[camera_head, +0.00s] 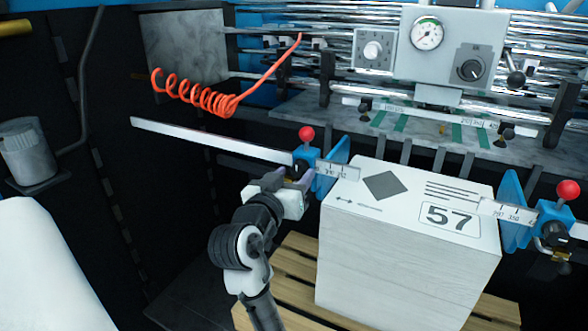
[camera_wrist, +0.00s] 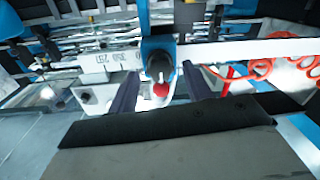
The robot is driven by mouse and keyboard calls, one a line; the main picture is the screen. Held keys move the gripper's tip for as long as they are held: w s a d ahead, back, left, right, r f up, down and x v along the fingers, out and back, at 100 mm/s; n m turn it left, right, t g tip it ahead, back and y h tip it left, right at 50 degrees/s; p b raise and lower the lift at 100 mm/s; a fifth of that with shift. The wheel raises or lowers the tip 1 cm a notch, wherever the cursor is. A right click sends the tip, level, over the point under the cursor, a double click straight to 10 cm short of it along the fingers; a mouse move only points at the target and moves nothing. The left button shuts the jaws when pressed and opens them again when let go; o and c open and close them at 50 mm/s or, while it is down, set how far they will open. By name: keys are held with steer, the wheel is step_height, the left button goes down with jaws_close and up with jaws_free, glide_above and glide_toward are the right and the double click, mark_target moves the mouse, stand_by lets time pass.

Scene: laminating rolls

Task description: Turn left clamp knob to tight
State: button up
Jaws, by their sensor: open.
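The left clamp (camera_head: 309,158) is a blue block with a red ball on top, set on a white scale bar left of the white stack. My gripper (camera_head: 297,177) is right in front of it and hides its front. In the wrist view, the clamp (camera_wrist: 158,45) shows a dark round knob (camera_wrist: 158,67) facing the camera, with the red ball (camera_wrist: 160,90) below it. The fingers of my gripper (camera_wrist: 160,88) stand apart, one on each side of the knob. Gaps show on both sides; contact is not visible. No tight or loose marking is readable.
A white stack marked 57 (camera_head: 400,255) stands on a wooden pallet (camera_head: 297,258), close right of my gripper. A matching right clamp (camera_head: 553,228) is at its far side. A machine with rollers and a gauge panel (camera_head: 446,47) is behind. An orange coiled hose (camera_head: 205,97) hangs upper left.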

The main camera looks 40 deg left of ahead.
steer(key=shift+w+a, duration=0.2)
steer(key=shift+w, duration=0.3)
steer(key=c, duration=1)
